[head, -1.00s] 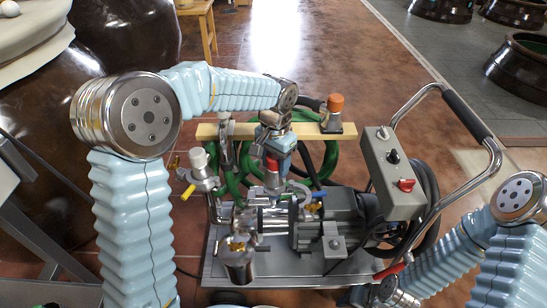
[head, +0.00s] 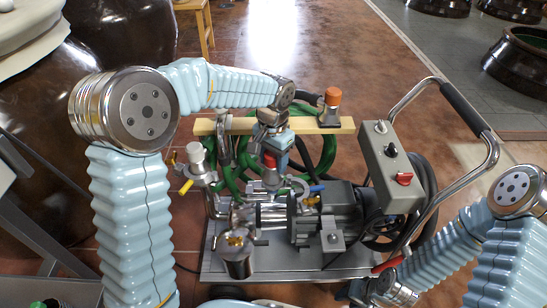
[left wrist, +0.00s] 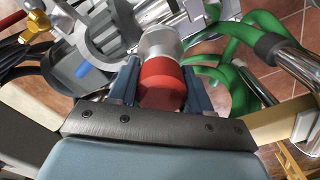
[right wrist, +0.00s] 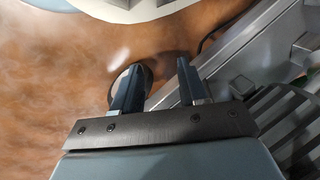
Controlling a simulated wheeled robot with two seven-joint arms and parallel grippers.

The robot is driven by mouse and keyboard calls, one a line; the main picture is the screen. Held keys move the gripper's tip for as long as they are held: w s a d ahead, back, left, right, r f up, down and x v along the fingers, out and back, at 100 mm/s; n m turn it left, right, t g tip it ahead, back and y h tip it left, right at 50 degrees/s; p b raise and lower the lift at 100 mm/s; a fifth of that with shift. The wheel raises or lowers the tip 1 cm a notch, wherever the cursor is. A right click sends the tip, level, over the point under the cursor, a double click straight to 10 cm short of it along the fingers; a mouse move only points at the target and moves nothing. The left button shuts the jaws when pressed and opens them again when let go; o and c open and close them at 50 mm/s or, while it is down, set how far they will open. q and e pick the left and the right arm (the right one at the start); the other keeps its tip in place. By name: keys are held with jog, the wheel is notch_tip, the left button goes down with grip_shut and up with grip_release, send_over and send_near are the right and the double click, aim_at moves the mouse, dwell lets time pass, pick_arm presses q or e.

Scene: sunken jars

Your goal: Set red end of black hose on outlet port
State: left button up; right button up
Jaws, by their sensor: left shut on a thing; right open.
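My left gripper (head: 273,154) is shut on the red end (head: 270,161) of the black hose, above the pump on the cart. In the left wrist view the red collar (left wrist: 162,84) sits between the two fingers, with a silver metal fitting (left wrist: 160,42) beyond it. The fitting is close over the pump's metal pipework (head: 272,182); I cannot tell whether it touches the outlet port, which is not clearly visible. My right gripper (right wrist: 158,88) is open and empty, low by the cart's right side.
The steel cart carries a motor (head: 335,212), a grey switch box (head: 388,165) and a push handle (head: 465,112). Green hose coils hang behind the pump. A yellow-handled valve (head: 186,187) is at left.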

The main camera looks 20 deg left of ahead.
pick_arm(q)
jog(key=shift+f, duration=0.25)
jog(key=shift+f, duration=0.3)
jog(key=o, duration=1.7)
jog(key=shift+c, duration=0.2)
notch_tip(320, 180, up, 7)
jog(key=p, duration=0.6)
jog(key=shift+r, duration=0.1)
notch_tip(320, 180, up, 5)
jog(key=p, duration=0.3)
jog(key=shift+f+p, duration=0.2)
jog(key=shift+p, duration=0.15)
jog(key=shift+f, duration=0.15)
